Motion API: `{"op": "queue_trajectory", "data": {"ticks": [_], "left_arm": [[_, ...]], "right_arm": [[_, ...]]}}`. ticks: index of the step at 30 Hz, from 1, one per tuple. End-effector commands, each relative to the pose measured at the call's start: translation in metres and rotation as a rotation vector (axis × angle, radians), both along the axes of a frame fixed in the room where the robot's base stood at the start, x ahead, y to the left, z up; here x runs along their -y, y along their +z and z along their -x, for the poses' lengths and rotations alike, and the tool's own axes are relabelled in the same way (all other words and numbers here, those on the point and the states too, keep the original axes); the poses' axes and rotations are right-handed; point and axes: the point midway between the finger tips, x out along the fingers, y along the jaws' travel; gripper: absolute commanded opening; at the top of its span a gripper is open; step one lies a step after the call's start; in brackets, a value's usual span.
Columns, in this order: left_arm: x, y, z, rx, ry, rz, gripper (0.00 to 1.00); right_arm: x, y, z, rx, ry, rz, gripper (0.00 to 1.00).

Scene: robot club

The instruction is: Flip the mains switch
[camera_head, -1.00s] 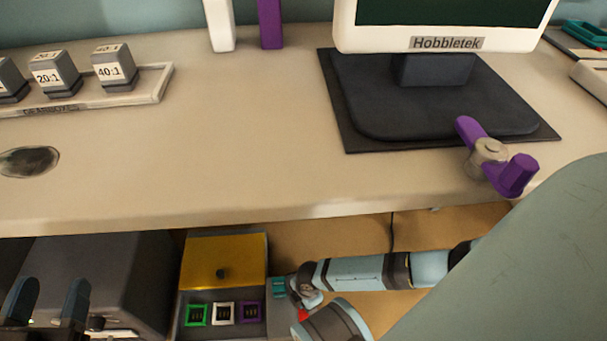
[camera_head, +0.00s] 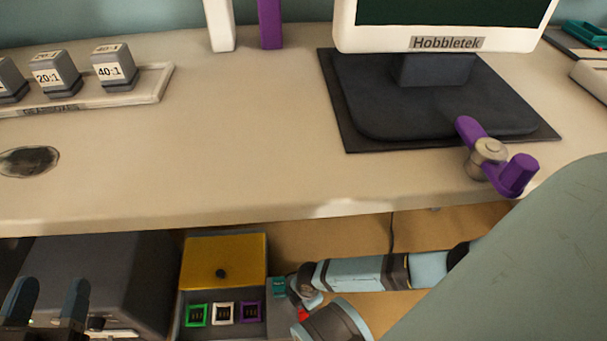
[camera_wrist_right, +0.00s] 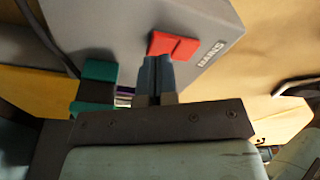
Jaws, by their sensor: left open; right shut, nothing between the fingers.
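The mains switch (camera_wrist_right: 172,46) is a red rocker on a grey box (camera_wrist_right: 215,25) with the label "MAINS" in the right wrist view. My right gripper (camera_wrist_right: 155,62) is shut and empty, with its fingertips at the near edge of the switch. They look touching or almost touching; I cannot tell which. In the head view a bit of the red switch (camera_head: 303,314) shows under the desk beside my right gripper, whose fingers are mostly hidden there. My left gripper (camera_head: 46,302) is open and empty at the lower left of the head view.
A yellow-topped box (camera_head: 225,258) with green, white and purple sockets stands left of the switch box. A teal block (camera_wrist_right: 93,88) is close to my right gripper. A dark grey case (camera_head: 110,270) is behind my left gripper.

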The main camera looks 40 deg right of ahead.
Motion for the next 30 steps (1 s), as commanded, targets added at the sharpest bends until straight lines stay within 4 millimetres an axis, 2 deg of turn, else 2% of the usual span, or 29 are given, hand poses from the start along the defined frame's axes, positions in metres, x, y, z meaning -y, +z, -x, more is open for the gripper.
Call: {"op": "queue_trajectory", "data": {"ticks": [30], "left_arm": [[0.0, -0.001, 0.0, 0.0, 0.0, 0.0, 0.56]], "right_arm": [[0.0, -0.015, 0.0, 0.0, -0.001, 0.0, 0.0]]}}
